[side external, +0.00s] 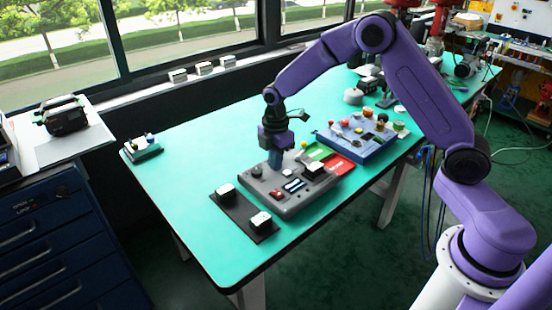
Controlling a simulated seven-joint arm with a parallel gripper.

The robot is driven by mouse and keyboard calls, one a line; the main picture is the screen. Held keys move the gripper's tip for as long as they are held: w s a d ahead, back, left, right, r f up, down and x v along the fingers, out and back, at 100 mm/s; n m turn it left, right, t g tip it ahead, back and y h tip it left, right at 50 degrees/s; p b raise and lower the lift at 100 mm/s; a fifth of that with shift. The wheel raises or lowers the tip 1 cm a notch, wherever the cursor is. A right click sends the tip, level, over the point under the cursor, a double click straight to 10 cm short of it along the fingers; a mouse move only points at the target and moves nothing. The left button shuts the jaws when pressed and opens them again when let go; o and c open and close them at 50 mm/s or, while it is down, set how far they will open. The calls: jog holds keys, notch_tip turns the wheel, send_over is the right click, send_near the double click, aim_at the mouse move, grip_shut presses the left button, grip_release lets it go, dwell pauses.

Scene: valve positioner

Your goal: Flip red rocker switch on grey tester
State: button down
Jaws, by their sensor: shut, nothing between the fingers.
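The grey tester (315,199) lies flat on the green table. It carries a black knob, dark display strips and a small red rocker switch (276,194) near its left front side. Which way the rocker is tipped is too small to tell. My gripper (277,167) points down over the rear part of the tester, behind and above the red switch. It is shut and holds nothing. Whether its tips touch the tester cannot be told from this view.
A black strip with two white-topped blocks (241,212) lies left of the tester. Red and green cards (340,165) and a blue box with knobs (378,146) are to its right. A small device (142,147) stands at the far left corner. The table's front left is clear.

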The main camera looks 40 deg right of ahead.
notch_tip(320, 180, up, 14)
jog(key=w, duration=0.2)
dwell(0.4)
